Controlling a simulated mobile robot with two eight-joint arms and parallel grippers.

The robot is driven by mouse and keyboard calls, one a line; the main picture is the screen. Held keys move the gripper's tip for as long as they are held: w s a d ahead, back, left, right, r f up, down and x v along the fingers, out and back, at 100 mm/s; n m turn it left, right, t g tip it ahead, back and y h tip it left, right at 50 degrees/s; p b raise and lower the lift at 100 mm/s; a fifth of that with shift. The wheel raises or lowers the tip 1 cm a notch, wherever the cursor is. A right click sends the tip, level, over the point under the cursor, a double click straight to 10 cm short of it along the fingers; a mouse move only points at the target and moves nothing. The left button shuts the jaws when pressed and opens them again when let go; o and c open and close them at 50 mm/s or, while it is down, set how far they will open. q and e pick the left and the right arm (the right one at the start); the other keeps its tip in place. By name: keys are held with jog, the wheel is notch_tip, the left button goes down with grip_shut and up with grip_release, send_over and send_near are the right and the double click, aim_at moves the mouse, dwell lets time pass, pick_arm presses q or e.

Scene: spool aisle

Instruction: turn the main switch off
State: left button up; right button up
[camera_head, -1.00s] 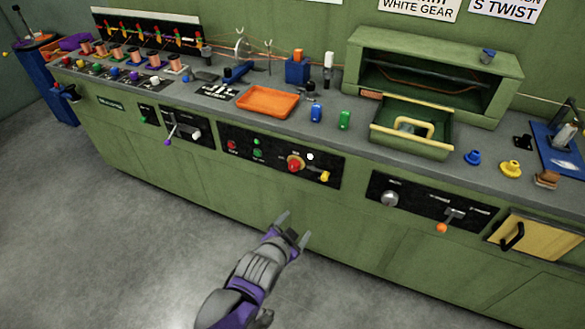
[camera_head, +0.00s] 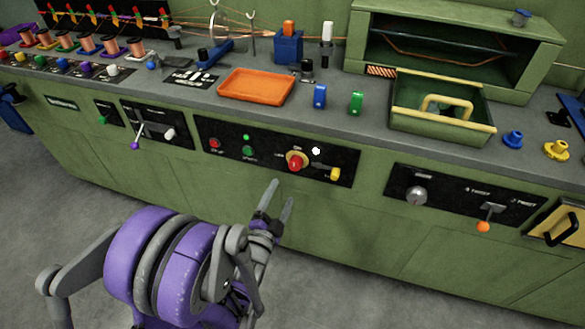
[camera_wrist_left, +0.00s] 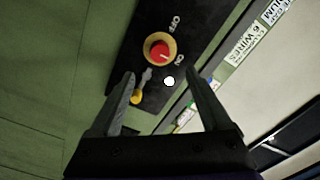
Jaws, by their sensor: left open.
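The main switch is a red knob on a yellow ring (camera_head: 297,161), set in a black panel (camera_head: 225,135) on the front of the green bench. In the left wrist view the red knob (camera_wrist_left: 159,51) lies ahead of the fingertips, with OFF and ON labels beside it. I cannot tell for sure which label it points to. My left gripper (camera_head: 280,192) is open and empty, below and in front of the knob in the head view. In the left wrist view its fingers (camera_wrist_left: 160,75) are spread, apart from the knob. My right gripper is not in view.
A yellow-ended fitting (camera_head: 335,174) and a white round lamp (camera_head: 316,151) sit close to the knob. Red and green buttons (camera_head: 248,151) are left of it. A lever with an orange ball (camera_head: 484,226) sticks out to the right. The floor in front is clear.

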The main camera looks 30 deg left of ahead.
aim_at(294, 167)
pick_arm(q)
jog(key=x, duration=1)
jog(key=shift+w+d, duration=0.1)
jog(key=shift+w, duration=0.15)
grip_shut()
